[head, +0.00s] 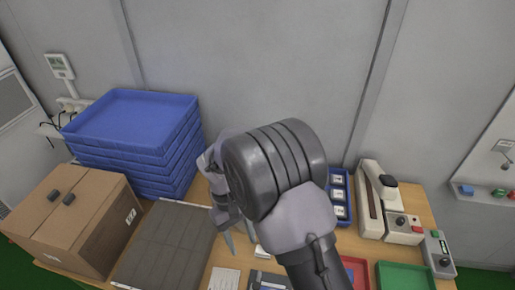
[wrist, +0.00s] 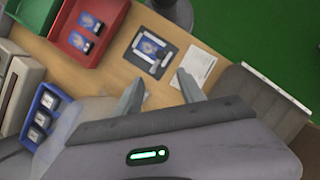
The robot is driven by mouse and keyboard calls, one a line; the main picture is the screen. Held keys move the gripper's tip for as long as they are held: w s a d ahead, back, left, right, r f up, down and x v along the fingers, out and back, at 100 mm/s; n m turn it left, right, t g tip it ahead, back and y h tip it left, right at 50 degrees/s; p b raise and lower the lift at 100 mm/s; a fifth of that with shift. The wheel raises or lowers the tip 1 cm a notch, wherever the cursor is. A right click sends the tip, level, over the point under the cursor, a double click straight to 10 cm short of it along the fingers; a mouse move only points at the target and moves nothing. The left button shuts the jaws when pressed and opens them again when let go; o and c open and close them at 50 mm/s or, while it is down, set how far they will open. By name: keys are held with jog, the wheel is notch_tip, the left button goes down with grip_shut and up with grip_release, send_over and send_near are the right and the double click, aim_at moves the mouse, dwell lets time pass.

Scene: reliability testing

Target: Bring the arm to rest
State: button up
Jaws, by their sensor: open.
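My gripper (wrist: 160,91) is open and empty, with its two pale pointed fingers apart above the wooden table (wrist: 118,50) in the wrist view. In the head view my arm reaches over the middle of the table, and its dark round wrist joint hides much of what lies behind it. One finger of my gripper (head: 228,241) shows there, pointing down beside the grey mat; the other is mostly hidden.
Blue trays (head: 130,125) are stacked at the left behind a cardboard box (head: 100,235). A grey mat (head: 165,250) lies centre-left. A blue bin (head: 340,190), a beige device (head: 375,205), a red tray (wrist: 112,15) and a green tray (head: 405,277) stand to the right.

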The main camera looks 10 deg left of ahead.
jog(key=s+d+r+m+t+y+b, duration=0.2)
jog(key=d+r+m+t+y+b, duration=0.35)
jog(key=d+r, duration=0.7)
jog(key=s+d+m+t+b, duration=0.3)
jog(key=s+d+m+b, duration=0.4)
jog(key=s, duration=0.4)
jog(key=shift+t+h, duration=0.35)
